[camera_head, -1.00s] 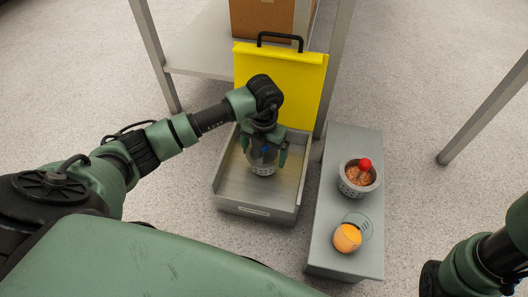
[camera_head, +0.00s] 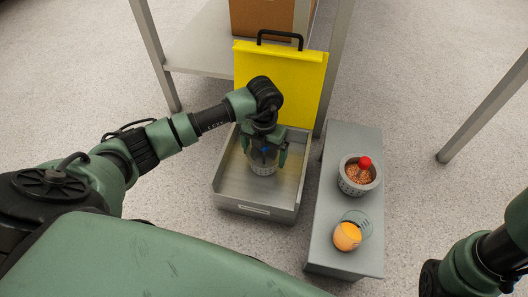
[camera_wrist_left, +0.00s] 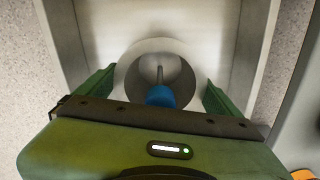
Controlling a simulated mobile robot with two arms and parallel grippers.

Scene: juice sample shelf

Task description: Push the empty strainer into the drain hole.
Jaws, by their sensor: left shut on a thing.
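The empty strainer (camera_head: 263,169), a pale perforated cup with a blue knob (camera_wrist_left: 160,96) on a central stem, stands upright in the grey metal basin (camera_head: 228,194). My left gripper (camera_head: 264,155) comes down from above and is shut on the strainer, one green finger on either side. In the left wrist view the strainer's wide ring (camera_wrist_left: 130,70) lies between the fingers, and its inside looks empty. The drain hole is not visible; the strainer and gripper cover the middle of the basin. My right gripper is not clearly seen; only part of the right arm shows at the lower right.
A grey bench (camera_head: 335,200) stands right of the basin. A yellow panel (camera_head: 295,85) with a black handle rises behind the basin, near table legs.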

